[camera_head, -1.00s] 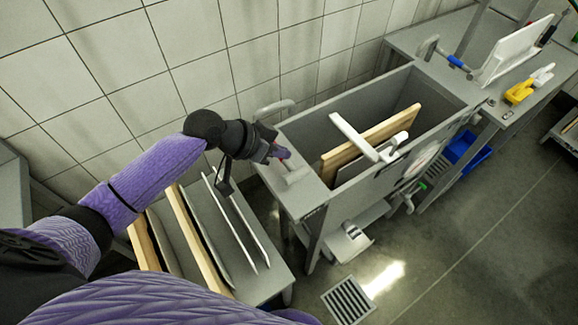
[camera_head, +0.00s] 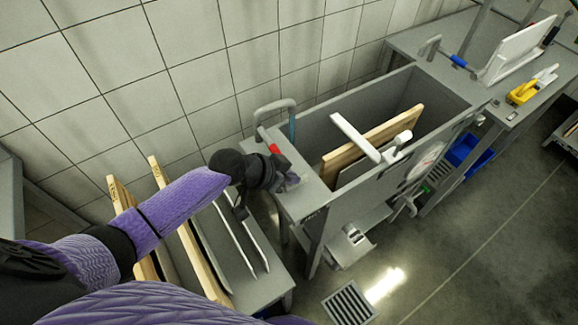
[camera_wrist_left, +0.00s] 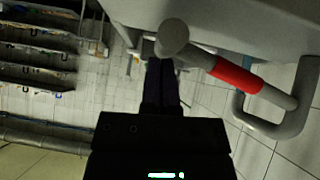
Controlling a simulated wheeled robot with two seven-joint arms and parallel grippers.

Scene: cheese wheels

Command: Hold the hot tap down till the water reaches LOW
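The hot tap's lever, with a red band (camera_head: 274,149), is on the left end of the sink (camera_head: 318,192). In the left wrist view, the red band (camera_wrist_left: 236,76) and the lever's round grey end (camera_wrist_left: 173,36) are close. My left gripper (camera_head: 287,180) is at this lever; its dark fingers (camera_wrist_left: 162,72) look shut together, with tips by the round end. I cannot tell whether they touch it. A grey curved spout (camera_head: 276,104) stands behind, with a bluish streak (camera_head: 292,129) below it that looks like running water. The water level and LOW mark are not readable. My right gripper is out of view.
A wooden board (camera_head: 385,138) and a white bar (camera_head: 354,137) stand in the basin. Boards and trays lean in a rack (camera_head: 262,291) below my left arm. A yellow tool (camera_head: 521,93) lies on the right counter. A tiled wall is behind.

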